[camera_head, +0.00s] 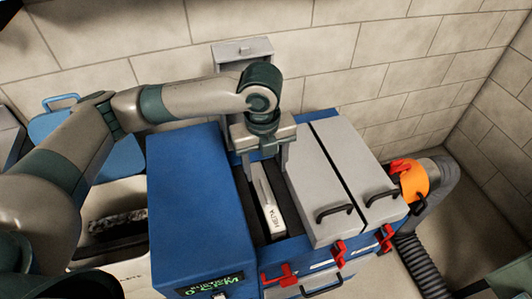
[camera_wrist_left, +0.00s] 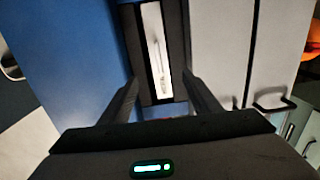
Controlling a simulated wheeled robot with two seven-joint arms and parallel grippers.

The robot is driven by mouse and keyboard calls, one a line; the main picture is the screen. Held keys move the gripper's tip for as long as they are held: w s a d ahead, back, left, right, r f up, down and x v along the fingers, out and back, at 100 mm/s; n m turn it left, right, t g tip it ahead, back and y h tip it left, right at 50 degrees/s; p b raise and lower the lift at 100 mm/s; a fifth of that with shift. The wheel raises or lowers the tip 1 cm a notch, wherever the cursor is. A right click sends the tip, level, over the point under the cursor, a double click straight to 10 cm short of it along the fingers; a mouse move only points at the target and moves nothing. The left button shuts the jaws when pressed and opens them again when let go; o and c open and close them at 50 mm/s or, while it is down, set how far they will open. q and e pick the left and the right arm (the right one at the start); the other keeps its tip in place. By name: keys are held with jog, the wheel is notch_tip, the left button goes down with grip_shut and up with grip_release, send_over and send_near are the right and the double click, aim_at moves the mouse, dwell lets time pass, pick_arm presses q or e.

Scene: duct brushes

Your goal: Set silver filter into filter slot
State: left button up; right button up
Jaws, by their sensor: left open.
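A narrow pale silver-white filter (camera_head: 267,201) marked HEPA stands in the dark filter slot (camera_head: 288,205) of the blue machine. It also shows in the left wrist view (camera_wrist_left: 156,50), with dark slot walls on both sides. My left gripper (camera_head: 263,163) is above the slot, pointing down, its fingers open on either side of the filter's far part. In the left wrist view my fingers (camera_wrist_left: 162,92) are spread apart with nothing clamped between them. I cannot tell whether the filter is fully seated. My right gripper is not in view.
The tall blue housing (camera_head: 190,190) stands left of the slot, and grey lids with black handles (camera_head: 330,180) lie right of it. Red latches (camera_head: 280,275) line the front. An orange hose collar (camera_head: 415,182) is at right. A white bin (camera_head: 120,255) with a grey mesh-like item is at left.

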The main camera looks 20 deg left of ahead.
pick_arm(q)
notch_tip(320, 180, up, 5)
jog(key=shift+s+d+r, duration=0.1)
dwell(0.4)
notch_tip(320, 180, up, 5)
jog(key=p, duration=0.5)
dwell(0.8)
